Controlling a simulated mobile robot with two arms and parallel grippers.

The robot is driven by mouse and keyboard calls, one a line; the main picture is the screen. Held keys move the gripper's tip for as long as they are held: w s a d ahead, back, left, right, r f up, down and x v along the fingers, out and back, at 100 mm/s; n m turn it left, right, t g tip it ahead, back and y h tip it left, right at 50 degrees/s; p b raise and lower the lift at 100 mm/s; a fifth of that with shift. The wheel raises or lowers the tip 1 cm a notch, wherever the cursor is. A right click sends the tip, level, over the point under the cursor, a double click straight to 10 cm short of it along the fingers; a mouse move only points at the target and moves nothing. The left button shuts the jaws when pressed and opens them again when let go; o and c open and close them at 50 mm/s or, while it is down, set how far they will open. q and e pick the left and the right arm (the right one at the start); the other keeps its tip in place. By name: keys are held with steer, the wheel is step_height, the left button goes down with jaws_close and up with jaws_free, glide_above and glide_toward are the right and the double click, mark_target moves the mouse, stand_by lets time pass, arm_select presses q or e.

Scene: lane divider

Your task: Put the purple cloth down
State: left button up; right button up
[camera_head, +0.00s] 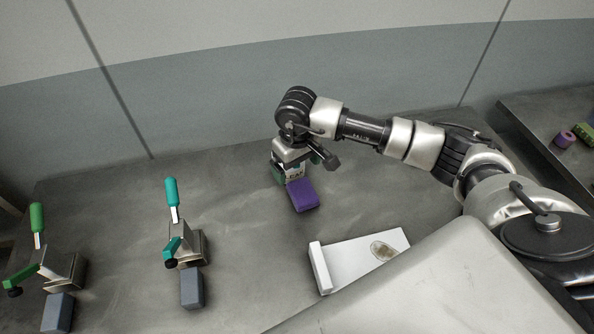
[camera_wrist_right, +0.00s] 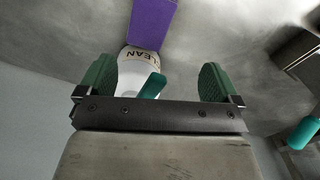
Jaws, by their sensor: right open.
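The purple cloth (camera_head: 303,194), a folded block shape, lies on the grey table just in front of my right gripper (camera_head: 291,173). It also shows in the right wrist view (camera_wrist_right: 152,22), beyond the fingertips. My right gripper is open, with its green-padded fingers apart in the wrist view (camera_wrist_right: 154,82), pointing down at the table. The cloth is outside the fingers. A white item lettered "CLEAN" (camera_wrist_right: 132,70) with a teal part shows between the fingers, next to the cloth; I cannot tell whether the fingers touch it. My left gripper is out of view.
A white L-shaped piece with a brownish oval patch (camera_head: 345,262) lies to the right front. Clamps with a teal handle (camera_head: 172,192) and a green handle (camera_head: 37,217) stand at left, with grey blocks (camera_head: 192,288) before them. The table (camera_head: 245,235) between is clear.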

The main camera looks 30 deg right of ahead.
step_height(320, 180, up, 9)
steer(key=b, duration=0.2)
steer(key=shift+r+b, duration=0.1)
steer(key=shift+b, duration=0.25)
steer(key=shift+r, duration=0.35)
